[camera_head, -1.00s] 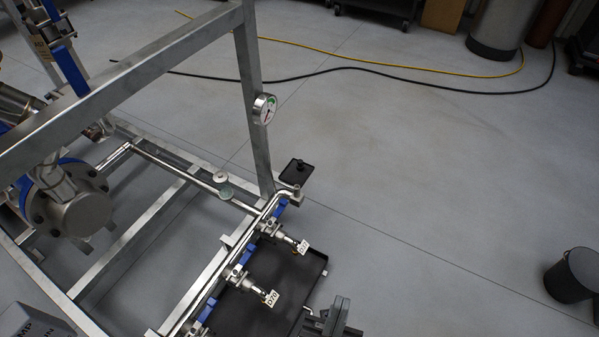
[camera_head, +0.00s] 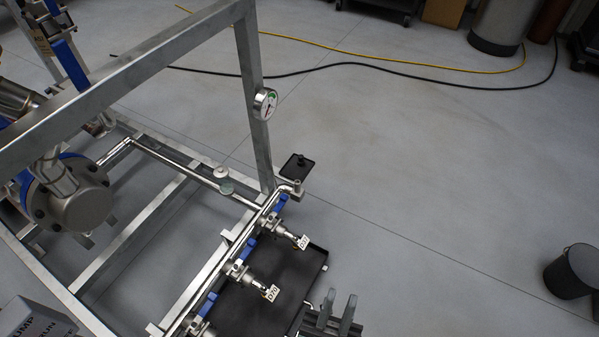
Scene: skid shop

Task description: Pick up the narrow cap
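A small black cap-like piece (camera_head: 300,160) stands on a small dark square plate (camera_head: 291,171) at the corner of the metal frame. It is too small to tell for certain whether it is the narrow cap. My gripper (camera_head: 338,297) shows at the bottom edge, right of the black drip tray (camera_head: 318,262), with two grey fingers apart and nothing visible between them. It is below the small plate in the picture and well apart from it.
The metal skid frame (camera_head: 247,90) carries a round gauge (camera_head: 265,103). Valves with tags (camera_head: 271,292) stick out over the drip tray. A dark bucket (camera_head: 572,272) stands far right; the floor between is clear.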

